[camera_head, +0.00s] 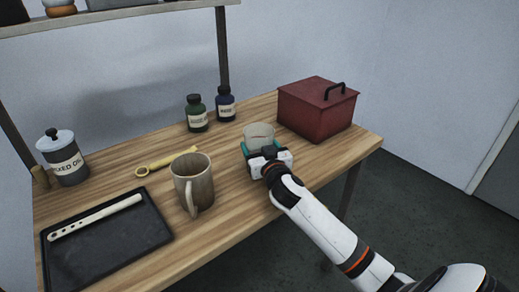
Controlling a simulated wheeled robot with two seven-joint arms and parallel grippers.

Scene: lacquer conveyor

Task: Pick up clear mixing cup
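The clear mixing cup (259,131), pale and see-through, stands upright on the wooden table, left of the red box. My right gripper (261,145) comes in from the lower right and is at the cup's near side. Its teal fingers show at the left and right of the cup's lower part. The gripper's body hides the cup's base. I cannot tell whether the fingers touch the cup or stand apart from it. My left gripper is not in view.
A red lidded box (312,112) stands behind right. A beige mug (201,184) stands left of my gripper. Green (197,116) and blue (226,107) bottles stand behind.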

